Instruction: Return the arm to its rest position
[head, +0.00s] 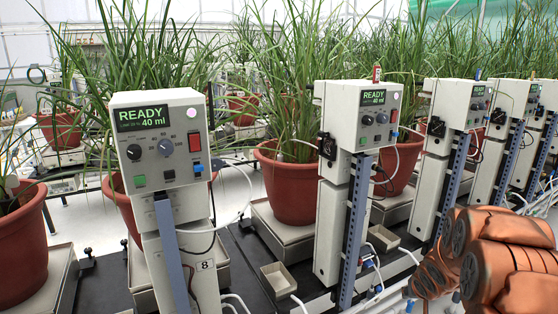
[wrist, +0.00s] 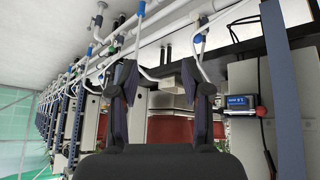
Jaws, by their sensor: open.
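My gripper (wrist: 164,72) shows in the wrist view, its two dark fingers spread wide apart with nothing held between them. Beyond the fingers are a reddish pot, pale boxes and white pipes, apart from the fingers as far as I can tell. My orange arm (head: 490,262) is folded at the lower right of the head view, in front of the row of control units. The gripper itself does not show in the head view.
A near control unit (head: 160,140) reads READY 40 ml, and another unit (head: 360,115) stands behind it. Terracotta pots (head: 290,190) with tall grass stand on scales. White pipes (wrist: 104,40) run close beyond the fingers. A small blue display (wrist: 240,104) is at right.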

